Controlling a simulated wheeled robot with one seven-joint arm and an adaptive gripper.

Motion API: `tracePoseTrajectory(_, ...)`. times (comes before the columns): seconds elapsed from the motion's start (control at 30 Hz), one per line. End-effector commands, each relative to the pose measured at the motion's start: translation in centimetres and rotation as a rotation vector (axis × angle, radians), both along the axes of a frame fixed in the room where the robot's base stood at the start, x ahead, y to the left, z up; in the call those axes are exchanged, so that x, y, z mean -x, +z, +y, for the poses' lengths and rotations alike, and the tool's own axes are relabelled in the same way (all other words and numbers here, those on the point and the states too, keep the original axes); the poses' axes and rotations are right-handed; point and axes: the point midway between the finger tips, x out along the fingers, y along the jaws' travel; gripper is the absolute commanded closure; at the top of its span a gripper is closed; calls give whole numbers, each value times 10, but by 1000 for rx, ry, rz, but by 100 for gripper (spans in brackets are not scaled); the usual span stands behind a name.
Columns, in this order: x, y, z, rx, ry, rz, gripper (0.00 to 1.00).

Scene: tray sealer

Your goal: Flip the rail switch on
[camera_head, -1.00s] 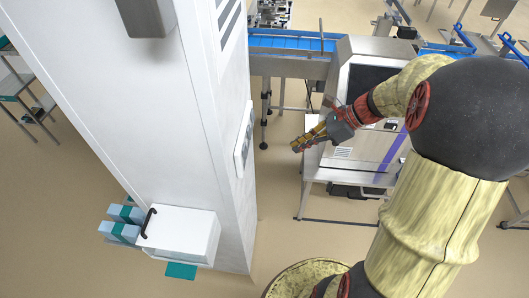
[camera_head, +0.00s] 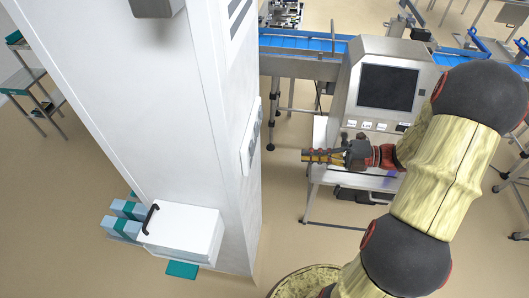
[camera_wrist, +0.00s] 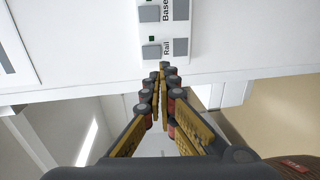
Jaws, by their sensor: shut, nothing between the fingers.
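The switch panel (camera_head: 251,136) is a narrow pale plate on the side of the white column. In the wrist view the panel (camera_wrist: 183,20) carries grey switches labelled "Base" and "Rail". The Rail switch (camera_wrist: 151,51) is the lower one, with a small dark green square above it; whether it is on or off I cannot tell. My gripper (camera_head: 305,155) is shut and empty, pointing left at the column with a visible gap to the panel. In the wrist view its closed fingertips (camera_wrist: 163,68) appear just below the Rail label.
The tall white column (camera_head: 150,110) fills the left, with a white box (camera_head: 182,234) low on it. A machine with a dark screen (camera_head: 387,87) stands behind my gripper. A blue conveyor (camera_head: 300,42) runs behind. Open floor lies between column and machine.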

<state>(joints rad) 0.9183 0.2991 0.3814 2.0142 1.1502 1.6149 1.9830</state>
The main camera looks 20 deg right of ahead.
Motion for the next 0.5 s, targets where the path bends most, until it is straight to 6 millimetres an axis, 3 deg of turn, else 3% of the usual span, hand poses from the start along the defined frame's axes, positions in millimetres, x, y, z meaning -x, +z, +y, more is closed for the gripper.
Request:
tracePoseTrajectory(0.33, -1, -1, 3, 2, 2, 0, 100)
tracePoseTrajectory(0.5, -10, -3, 19, 2, 4, 0, 100)
